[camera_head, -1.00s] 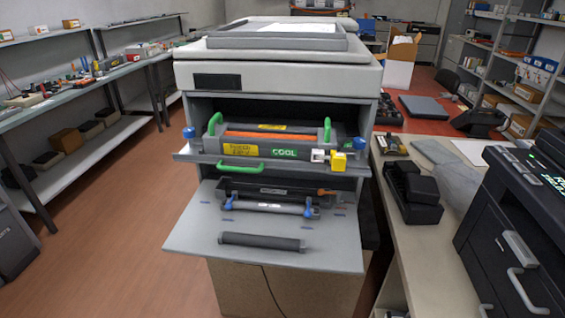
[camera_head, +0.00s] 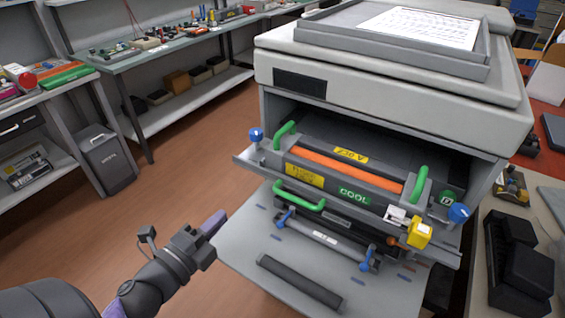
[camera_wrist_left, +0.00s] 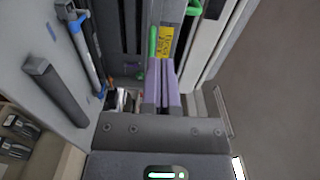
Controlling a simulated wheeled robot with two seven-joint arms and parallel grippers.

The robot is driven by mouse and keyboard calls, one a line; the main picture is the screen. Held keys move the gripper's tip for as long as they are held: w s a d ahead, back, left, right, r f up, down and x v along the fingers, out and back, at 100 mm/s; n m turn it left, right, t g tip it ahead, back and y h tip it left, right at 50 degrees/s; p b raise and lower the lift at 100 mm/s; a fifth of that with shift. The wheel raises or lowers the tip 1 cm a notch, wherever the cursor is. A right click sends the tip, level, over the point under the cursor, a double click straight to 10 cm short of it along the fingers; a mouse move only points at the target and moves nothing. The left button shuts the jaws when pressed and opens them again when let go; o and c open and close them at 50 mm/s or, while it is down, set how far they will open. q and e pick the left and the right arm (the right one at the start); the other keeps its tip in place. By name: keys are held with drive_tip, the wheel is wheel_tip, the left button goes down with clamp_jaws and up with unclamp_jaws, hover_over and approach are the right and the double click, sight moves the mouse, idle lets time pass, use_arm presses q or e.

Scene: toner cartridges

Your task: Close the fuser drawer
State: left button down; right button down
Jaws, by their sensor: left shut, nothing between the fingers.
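The fuser drawer (camera_head: 251,166) juts out from the front of the large grey printer (camera_head: 400,95). The fuser unit (camera_head: 345,172) sits in it, with an orange bar, green grips, yellow labels and a "COOL" sign. A green handle (camera_head: 300,197) is on the drawer front. My left gripper (camera_head: 217,222), with purple fingers, is left of the printer's lowered front panel, apart from the handle. In the left wrist view its fingers (camera_wrist_left: 162,88) are shut and empty, pointing toward the printer, with a yellow label (camera_wrist_left: 166,40) beyond. My right gripper is out of view.
Open floor (camera_head: 190,180) lies left.

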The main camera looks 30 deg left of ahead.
sight(265, 172)
use_arm(q)
drive_tip(key=w, duration=1.3)
drive_tip(key=shift+d, duration=0.1)
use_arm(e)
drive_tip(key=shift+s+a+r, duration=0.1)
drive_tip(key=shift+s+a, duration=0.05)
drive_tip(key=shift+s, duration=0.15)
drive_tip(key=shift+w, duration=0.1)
